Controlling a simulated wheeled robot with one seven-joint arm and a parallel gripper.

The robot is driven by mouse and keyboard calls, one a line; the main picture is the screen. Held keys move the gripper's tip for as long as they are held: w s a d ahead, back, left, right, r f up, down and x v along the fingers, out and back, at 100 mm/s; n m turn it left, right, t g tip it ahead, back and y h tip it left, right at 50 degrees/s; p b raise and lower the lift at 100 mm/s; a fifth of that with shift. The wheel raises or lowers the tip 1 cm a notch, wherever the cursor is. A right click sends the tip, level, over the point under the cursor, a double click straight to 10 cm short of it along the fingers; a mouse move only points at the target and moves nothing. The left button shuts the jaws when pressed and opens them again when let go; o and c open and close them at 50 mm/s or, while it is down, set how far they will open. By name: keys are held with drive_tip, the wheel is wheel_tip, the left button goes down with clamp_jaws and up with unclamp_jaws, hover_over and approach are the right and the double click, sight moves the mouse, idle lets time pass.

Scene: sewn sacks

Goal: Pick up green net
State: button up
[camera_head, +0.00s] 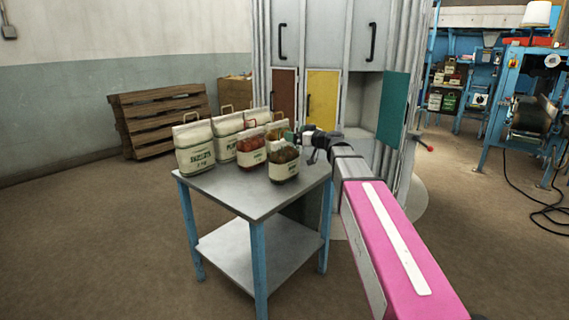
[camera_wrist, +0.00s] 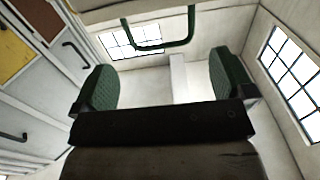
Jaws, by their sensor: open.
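A net sack with dark greenish-brown contents and a pale label (camera_head: 284,168) stands upright at the table's front right corner; it is the nearest match to the green net, though its colour is hard to tell. My gripper (camera_head: 297,139) is beside its top, at the right side of the sacks. In the wrist view my gripper (camera_wrist: 161,82) is open, its two green pads wide apart with nothing between them. A green loop handle (camera_wrist: 160,45) shows just beyond the pads; I cannot tell which sack it belongs to.
The sacks stand on a grey table (camera_head: 225,187) with blue legs. A red net sack (camera_head: 251,152) and several white sacks (camera_head: 194,148) crowd close on the left. A cabinet with an open teal door (camera_head: 393,108) is behind. The table's front left is bare.

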drive_tip(key=x, duration=0.6)
drive_tip(key=shift+w+a, duration=0.15)
drive_tip(key=shift+a, duration=0.1)
drive_tip(key=c, duration=1.9)
drive_tip(key=shift+o, duration=0.2)
drive_tip(key=shift+r, duration=0.1)
